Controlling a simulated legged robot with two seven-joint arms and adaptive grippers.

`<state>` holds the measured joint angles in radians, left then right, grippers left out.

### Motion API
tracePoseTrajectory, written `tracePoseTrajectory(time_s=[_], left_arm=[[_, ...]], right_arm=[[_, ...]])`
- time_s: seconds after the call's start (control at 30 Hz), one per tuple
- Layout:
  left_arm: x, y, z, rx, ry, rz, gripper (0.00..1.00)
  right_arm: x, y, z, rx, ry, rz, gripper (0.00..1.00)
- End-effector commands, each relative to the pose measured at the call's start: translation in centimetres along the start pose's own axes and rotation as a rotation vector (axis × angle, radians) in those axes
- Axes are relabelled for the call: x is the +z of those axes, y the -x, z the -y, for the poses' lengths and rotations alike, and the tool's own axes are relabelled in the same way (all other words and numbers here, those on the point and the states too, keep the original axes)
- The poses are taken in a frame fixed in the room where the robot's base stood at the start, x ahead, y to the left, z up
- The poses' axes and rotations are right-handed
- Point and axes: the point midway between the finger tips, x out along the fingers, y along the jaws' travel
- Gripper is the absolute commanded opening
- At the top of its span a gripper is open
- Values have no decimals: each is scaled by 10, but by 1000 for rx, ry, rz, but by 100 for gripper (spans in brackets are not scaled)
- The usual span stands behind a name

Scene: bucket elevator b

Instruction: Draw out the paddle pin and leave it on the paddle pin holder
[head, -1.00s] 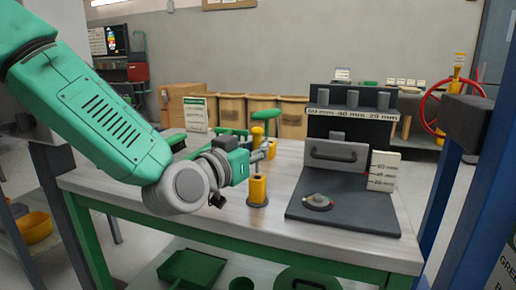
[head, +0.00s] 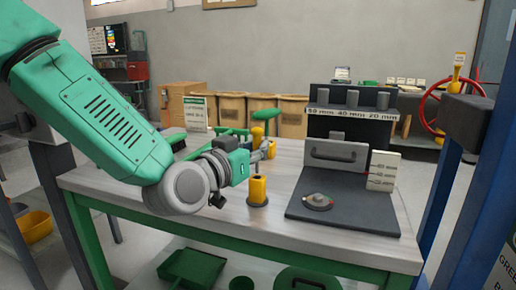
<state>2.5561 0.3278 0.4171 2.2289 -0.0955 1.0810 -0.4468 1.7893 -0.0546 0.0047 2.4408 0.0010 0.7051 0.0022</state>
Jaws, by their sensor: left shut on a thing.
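My left gripper (head: 266,152) is shut at the end of the green arm, above the workbench (head: 180,207). A yellow piece (head: 258,135), which looks like the head of the paddle pin, stands up right at its fingers; the gripper appears closed on it, but the fingers hide the lower part. A short yellow upright cylinder with a dark top (head: 258,190), likely the paddle pin holder, stands on the bench below and in front of the fingers, with a visible gap between. My right gripper is not in view.
A dark block stand (head: 338,155) with a handle and a flat base plate (head: 345,215) fills the bench's right side, with a small round part (head: 318,201) on the plate. A white label card (head: 382,171) stands beside it. The bench's front left is clear.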

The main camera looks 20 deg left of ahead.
Motion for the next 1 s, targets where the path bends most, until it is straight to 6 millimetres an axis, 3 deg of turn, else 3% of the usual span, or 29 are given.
tracePoseTrajectory(time_s=[1.0], left_arm=[[26,0,0,0,0,0,0]], right_arm=[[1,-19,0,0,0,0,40]])
